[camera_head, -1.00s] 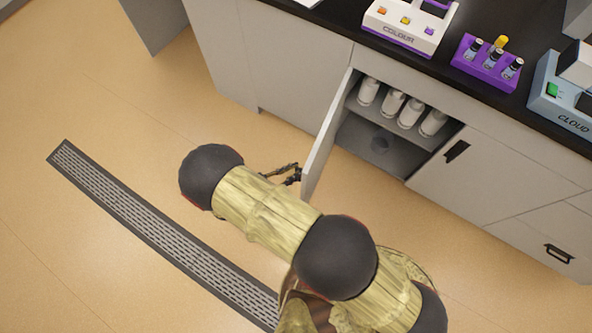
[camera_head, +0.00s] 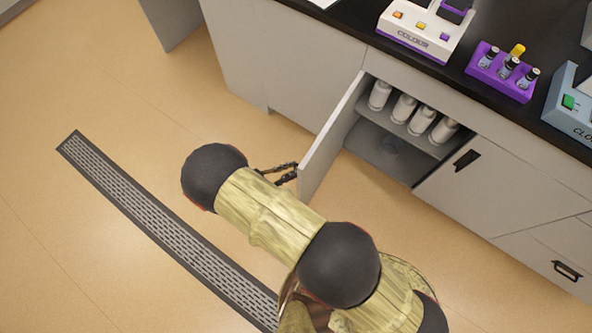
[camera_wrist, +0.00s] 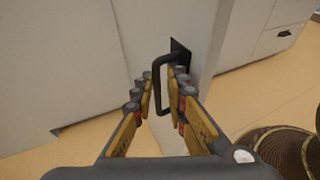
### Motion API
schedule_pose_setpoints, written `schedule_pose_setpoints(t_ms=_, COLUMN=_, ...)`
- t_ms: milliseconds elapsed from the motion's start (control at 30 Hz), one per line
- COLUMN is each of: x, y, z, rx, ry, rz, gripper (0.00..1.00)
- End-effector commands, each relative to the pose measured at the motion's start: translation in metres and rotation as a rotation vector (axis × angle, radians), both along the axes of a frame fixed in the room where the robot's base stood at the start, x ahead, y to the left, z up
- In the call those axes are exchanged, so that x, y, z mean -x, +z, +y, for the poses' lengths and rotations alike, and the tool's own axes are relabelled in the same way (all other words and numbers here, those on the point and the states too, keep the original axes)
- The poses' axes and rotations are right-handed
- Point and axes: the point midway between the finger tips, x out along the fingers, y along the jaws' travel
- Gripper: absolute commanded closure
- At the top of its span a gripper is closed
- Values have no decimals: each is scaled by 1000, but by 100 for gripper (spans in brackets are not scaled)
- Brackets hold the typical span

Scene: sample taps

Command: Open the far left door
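A light grey cabinet door (camera_head: 333,140) stands swung well open from its compartment in the head view, hinged at its left side. In the wrist view the same door (camera_wrist: 150,30) has a black loop handle (camera_wrist: 158,88). My gripper (camera_wrist: 161,82) reaches this handle, one finger on each side of its bar, with the fingers close together around it. In the head view my gripper (camera_head: 277,173) is at the outer face near the free edge, and the handle is hard to make out there.
The open compartment (camera_head: 385,150) holds several white bottles (camera_head: 404,108) on a shelf. A closed door with a black handle (camera_head: 467,160) is to its right. The black worktop carries a colour device (camera_head: 420,32) and a purple vial rack (camera_head: 505,70).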

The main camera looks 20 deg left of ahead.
Motion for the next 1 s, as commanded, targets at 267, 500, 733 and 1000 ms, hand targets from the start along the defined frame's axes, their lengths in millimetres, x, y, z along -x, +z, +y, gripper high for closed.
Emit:
schedule_pose_setpoints(t_ms=267, x=2, y=3, z=20, rx=0, ry=-1, rz=-9, gripper=88)
schedule_pose_setpoints(t_ms=500, x=4, y=1, z=34, rx=1, ry=0, rz=-7, gripper=88)
schedule_pose_setpoints(t_ms=733, x=6, y=0, z=47, rx=2, ry=-2, rz=-5, gripper=88)
schedule_pose_setpoints(t_ms=1000, x=8, y=0, z=56, rx=4, ry=-2, rz=-3, gripper=88)
